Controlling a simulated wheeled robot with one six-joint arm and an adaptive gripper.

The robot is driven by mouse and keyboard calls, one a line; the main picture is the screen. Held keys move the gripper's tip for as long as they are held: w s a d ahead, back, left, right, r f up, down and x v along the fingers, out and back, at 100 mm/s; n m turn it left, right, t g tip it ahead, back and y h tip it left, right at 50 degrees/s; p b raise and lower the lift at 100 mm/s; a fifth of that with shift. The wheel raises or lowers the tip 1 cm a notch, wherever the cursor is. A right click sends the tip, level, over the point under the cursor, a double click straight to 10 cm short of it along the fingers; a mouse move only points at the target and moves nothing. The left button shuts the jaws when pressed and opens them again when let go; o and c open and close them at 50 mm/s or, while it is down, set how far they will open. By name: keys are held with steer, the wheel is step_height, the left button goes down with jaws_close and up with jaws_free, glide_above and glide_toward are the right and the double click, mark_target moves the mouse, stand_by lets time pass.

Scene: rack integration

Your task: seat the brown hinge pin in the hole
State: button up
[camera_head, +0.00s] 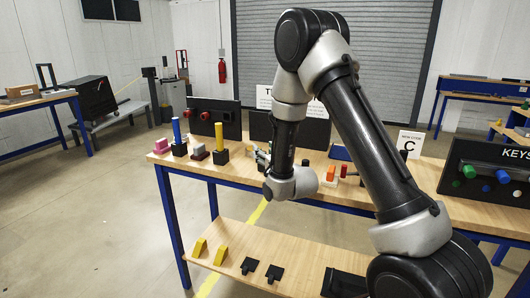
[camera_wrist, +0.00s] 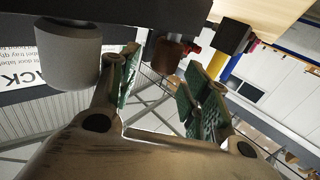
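My gripper (camera_wrist: 165,82) shows in the wrist view with its two green-padded fingers spread apart. A brown piece (camera_wrist: 166,56), which looks like the hinge pin, shows beyond and between the fingertips against a dark block. I see no clear contact with either finger. In the head view my gripper (camera_head: 262,158) is at the table's middle, mostly hidden behind my arm. The brown pin cannot be made out there. I cannot identify its hole in either view.
In the wrist view a grey cylinder (camera_wrist: 68,55) is close beside the left finger, and a yellow peg (camera_wrist: 231,66) is beyond the right finger. In the head view, blue (camera_head: 176,130) and yellow (camera_head: 219,136) pegs stand left of my gripper. An orange block (camera_head: 331,173) is right.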

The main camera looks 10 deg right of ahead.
steer(key=shift+s, duration=0.1)
steer(key=s, duration=0.3)
steer(key=s+d, duration=0.1)
steer(key=s, duration=0.3)
steer(key=shift+s+d, duration=0.1)
steer(key=shift+d, duration=0.1)
